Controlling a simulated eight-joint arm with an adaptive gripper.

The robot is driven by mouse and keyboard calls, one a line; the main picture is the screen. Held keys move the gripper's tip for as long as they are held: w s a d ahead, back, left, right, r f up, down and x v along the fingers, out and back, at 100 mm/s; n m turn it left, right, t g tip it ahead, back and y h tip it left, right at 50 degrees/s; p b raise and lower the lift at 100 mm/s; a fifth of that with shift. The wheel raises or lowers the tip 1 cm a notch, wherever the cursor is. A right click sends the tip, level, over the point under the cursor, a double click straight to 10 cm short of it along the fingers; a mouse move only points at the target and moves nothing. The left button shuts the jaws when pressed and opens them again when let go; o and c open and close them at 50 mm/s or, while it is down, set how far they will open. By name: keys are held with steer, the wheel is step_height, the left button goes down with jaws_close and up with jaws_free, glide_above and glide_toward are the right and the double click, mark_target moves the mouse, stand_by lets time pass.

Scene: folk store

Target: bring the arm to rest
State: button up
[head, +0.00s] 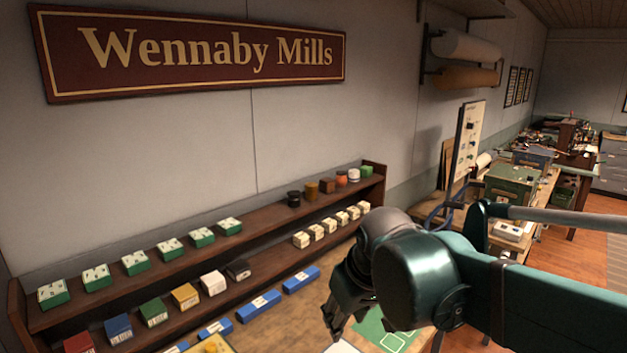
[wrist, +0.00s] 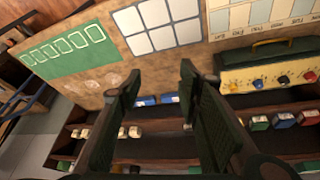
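My gripper (head: 345,305) hangs from my dark green arm at the lower right of centre in the head view, above the front of the wooden table (head: 310,300). In the wrist view, its two dark fingers (wrist: 159,76) stand apart with nothing between them, so it is open and empty. The table top with a green mat (wrist: 68,47) and a white gridded sheet (wrist: 160,25) lies beyond the fingers. I cannot tell how high the fingertips are above the table. Part of the green mat (head: 372,328) is hidden behind the gripper in the head view.
A two-tier shelf (head: 255,225) with several small boxes and jars runs along the wall. Several blue blocks (head: 258,306) lie in front of it. An upright panel (head: 467,140) stands behind my arm.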

steer(key=s+d+f+m+t, duration=0.1)
steer(key=s+d+f+m, duration=0.1)
steer(key=s+d, duration=0.3)
steer(key=s+d+f+m+t+h, duration=0.1)
steer(key=s+d+f+m, duration=0.2)
steer(key=d, duration=0.7)
steer(key=s, duration=0.2)
steer(key=shift+s+t, duration=0.35)
steer(key=shift+t, duration=0.05)
steer(key=shift+a, duration=0.1)
stand_by(2.6)
